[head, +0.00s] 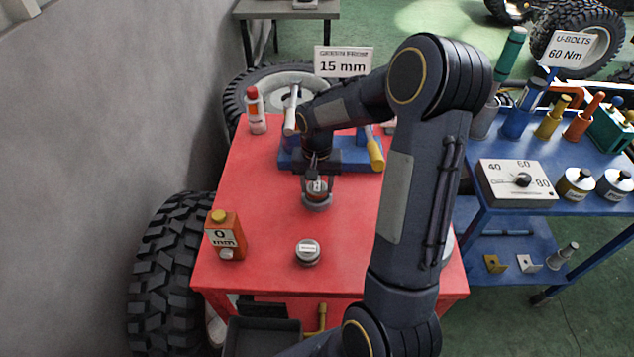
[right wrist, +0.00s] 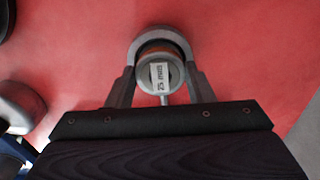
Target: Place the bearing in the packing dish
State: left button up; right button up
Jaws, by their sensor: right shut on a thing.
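The bearing (head: 317,187) is a small round piece with a white label and a brownish band, between the fingers of my right gripper (head: 318,180). In the right wrist view, the bearing's labelled grey top (right wrist: 161,76) lies between both fingertips (right wrist: 160,82). The round grey packing dish (head: 317,205) is directly under the bearing on the red table. Its grey rim (right wrist: 160,30) shows around the bearing in the right wrist view. I cannot tell whether the bearing touches the dish floor. My left gripper is not in view.
A round labelled tin (head: 307,253) stands nearer the front of the red table (head: 270,200). A blue fixture (head: 345,152) lies behind the dish.

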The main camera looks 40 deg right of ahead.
aim_at(317, 187)
jog(key=shift+f, duration=0.1)
jog(key=shift+f, duration=0.15)
jog(key=o, duration=1.3)
notch_tip(317, 187, up, 12)
jog(key=r, duration=0.1)
jog(key=s+a+n+t+y, duration=0.1)
jog(key=s+a+n+t, duration=0.1)
jog(key=s+a, duration=0.3)
jog(key=s+a+r+n+t+y, duration=0.1)
jog(key=s+a+n, duration=0.1)
jog(key=s+a, duration=0.3)
jog(key=s+a+n+t+y, duration=0.1)
jog(key=s+a+n+t, duration=0.1)
jog(key=s+a, duration=0.3)
jog(key=shift+s+a+r+t+y, duration=0.1)
jog(key=shift+s+a+t+y, duration=0.1)
jog(key=shift+s, duration=0.9)
jog(key=shift+s+a+r+t+y, duration=0.1)
jog(key=shift+s+y, duration=0.1)
jog(key=shift+s, duration=0.9)
